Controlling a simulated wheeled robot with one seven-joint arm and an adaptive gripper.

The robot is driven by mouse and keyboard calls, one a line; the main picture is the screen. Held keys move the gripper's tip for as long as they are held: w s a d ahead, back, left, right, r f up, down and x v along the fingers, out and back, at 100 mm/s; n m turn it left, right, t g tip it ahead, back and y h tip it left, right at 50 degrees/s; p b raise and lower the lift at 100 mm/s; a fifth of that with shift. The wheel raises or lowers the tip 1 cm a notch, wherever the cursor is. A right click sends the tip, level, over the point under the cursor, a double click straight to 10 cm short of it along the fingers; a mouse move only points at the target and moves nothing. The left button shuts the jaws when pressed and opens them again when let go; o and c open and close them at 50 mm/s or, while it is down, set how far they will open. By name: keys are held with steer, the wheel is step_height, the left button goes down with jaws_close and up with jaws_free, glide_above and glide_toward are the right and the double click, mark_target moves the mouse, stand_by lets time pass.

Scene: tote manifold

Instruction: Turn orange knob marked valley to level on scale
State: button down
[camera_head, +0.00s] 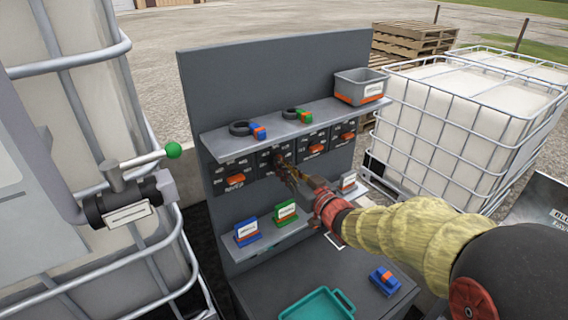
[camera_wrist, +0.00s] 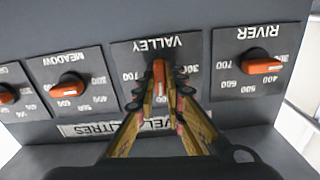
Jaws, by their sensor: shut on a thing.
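The orange valley knob (camera_wrist: 159,75) sits on a dark plate under the upside-down VALLEY label (camera_wrist: 157,44) in the wrist view. It stands lengthwise, up and down in that picture. My gripper (camera_wrist: 160,92) is shut on it, one finger on each side. Of the valley scale (camera_wrist: 132,76), 700 shows at left and part of 300 at right; the fingers hide the rest. In the head view my gripper (camera_head: 281,166) reaches the second plate from the left and hides most of that knob.
The river knob (camera_wrist: 262,67) and meadow knob (camera_wrist: 73,90) flank the valley plate closely. Above the plates in the head view is a shelf (camera_head: 215,140) with a grey bin (camera_head: 361,87). A lower shelf (camera_head: 262,243) holds label blocks. A green-handled valve (camera_head: 125,205) stands at left.

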steer(key=shift+f+m+p, duration=0.1)
steer(key=shift+m+p, duration=1.6)
steer(key=shift+m, duration=2.1)
steer(key=c, duration=1.9)
jaws_free()
steer(key=shift+o, duration=0.3)
steer(key=v, duration=1.2)
